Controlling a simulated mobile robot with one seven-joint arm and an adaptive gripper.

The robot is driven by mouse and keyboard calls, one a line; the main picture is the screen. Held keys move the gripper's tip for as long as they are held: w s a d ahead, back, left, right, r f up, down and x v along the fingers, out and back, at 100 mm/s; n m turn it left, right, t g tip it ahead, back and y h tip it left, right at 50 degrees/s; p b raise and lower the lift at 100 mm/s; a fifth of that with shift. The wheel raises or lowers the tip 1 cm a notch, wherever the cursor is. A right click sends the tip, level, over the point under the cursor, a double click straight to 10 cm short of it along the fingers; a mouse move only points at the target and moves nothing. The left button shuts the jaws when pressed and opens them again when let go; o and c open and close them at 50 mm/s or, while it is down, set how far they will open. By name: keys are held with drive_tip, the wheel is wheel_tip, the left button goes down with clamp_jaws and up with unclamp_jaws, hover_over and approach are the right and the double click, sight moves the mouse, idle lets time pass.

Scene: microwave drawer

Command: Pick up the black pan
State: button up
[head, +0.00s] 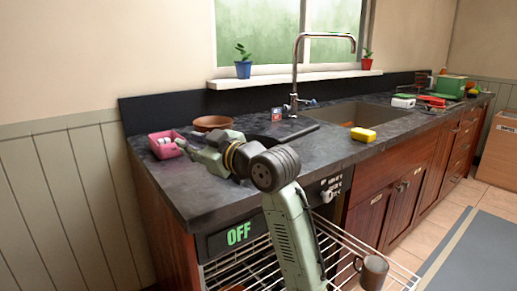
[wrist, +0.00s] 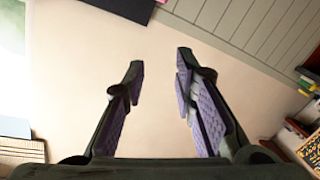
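The black pan (head: 288,129) appears as a low dark shape lying on the dark countertop, left of the sink and behind my arm. Its outline blends into the counter. My gripper (wrist: 160,64) is open and empty in the wrist view, with purple pads on its fingers and bare wall beyond them. In the head view my arm reaches left over the counter. My gripper is left of the pan and apart from it, and its fingers are hard to make out there. The pan is not seen in the wrist view.
A pink container (head: 165,146) and a brown bowl (head: 213,123) stand at the counter's left end. A tall faucet (head: 297,75) rises behind the pan. A yellow sponge (head: 363,134) lies at the sink (head: 350,112). Below, a wire rack (head: 335,258) is pulled out with a mug (head: 372,271).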

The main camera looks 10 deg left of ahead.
drive_tip(key=w+d+f+h, duration=0.1)
drive_tip(key=d, duration=0.3)
drive_tip(key=w+d+f+h, duration=0.1)
drive_tip(key=d, duration=0.4)
drive_tip(key=w+d+f+g+h, duration=0.1)
drive_tip(key=d, duration=0.3)
drive_tip(key=shift+w+d+f+m, duration=0.1)
drive_tip(key=shift+d+f+m, duration=0.05)
drive_tip(key=shift+f+m, duration=0.2)
drive_tip(key=shift+w+f+p, duration=0.15)
drive_tip(key=shift+f+p, duration=0.05)
drive_tip(key=shift+p, duration=0.1)
drive_tip(key=x, duration=0.4)
drive_tip(key=shift+w+a+f+p, duration=0.15)
drive_tip(key=shift+a+p, duration=0.15)
drive_tip(key=shift+p, duration=0.05)
drive_tip(key=x, duration=0.1)
drive_tip(key=p+x, duration=0.1)
drive_tip(key=x, duration=0.3)
drive_tip(key=shift+s+a+r+p, duration=0.25)
drive_tip(key=shift+s+a+p, duration=0.05)
drive_tip(key=shift+s, duration=0.05)
drive_tip(key=shift+w+a+f+h, duration=0.15)
drive_tip(key=shift+a+h, duration=0.05)
drive_tip(key=shift+h, duration=0.1)
drive_tip(key=shift+c, duration=0.2)
clamp_jaws()
